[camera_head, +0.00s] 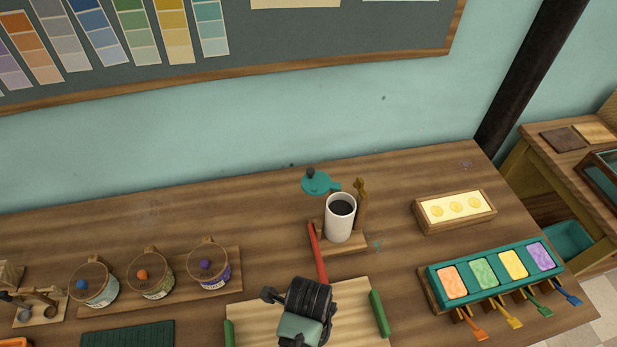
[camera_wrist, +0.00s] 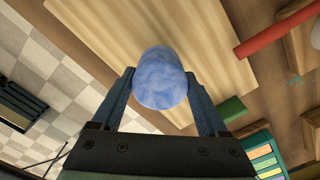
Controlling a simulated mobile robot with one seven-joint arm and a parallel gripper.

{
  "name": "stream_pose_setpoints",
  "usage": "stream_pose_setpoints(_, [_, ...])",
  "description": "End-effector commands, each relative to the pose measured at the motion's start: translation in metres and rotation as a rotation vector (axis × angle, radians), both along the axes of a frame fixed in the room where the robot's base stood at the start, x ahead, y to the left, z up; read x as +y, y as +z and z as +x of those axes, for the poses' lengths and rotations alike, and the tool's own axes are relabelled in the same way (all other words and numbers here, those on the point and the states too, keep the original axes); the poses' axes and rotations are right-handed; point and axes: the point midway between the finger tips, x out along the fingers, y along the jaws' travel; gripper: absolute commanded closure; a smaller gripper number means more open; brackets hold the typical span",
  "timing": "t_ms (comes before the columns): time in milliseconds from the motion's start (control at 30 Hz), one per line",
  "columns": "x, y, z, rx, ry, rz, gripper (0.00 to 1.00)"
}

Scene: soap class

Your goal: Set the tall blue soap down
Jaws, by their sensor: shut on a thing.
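The tall blue soap (camera_wrist: 160,75) is a rounded, mottled blue piece between the two fingers of my gripper (camera_wrist: 160,88) in the wrist view. The fingers press on it from both sides, shut on it. Beyond it lies the pale wooden board (camera_wrist: 112,28); I cannot tell whether the soap touches it. In the head view my gripper (camera_head: 305,310) is seen from above over the pale board (camera_head: 352,320), and it hides the soap.
Green bars (camera_head: 379,313) flank the board. Behind it are a red bar (camera_head: 318,252) and a white cup (camera_head: 340,222) of dark contents. Lidded jars (camera_head: 150,278) stand left. A teal tray with coloured blocks (camera_head: 435,273) and a yellow-filled box (camera_head: 430,222) stand right.

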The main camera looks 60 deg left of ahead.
Motion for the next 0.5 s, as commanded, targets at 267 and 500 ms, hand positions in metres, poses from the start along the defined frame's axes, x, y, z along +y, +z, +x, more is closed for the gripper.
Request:
stream_pose_setpoints(267, [0.000,-0.034,0.000,0.001,0.001,0.000,0.93])
stream_pose_setpoints(500, [0.000,-0.034,0.000,-0.001,0.001,0.001,0.93])
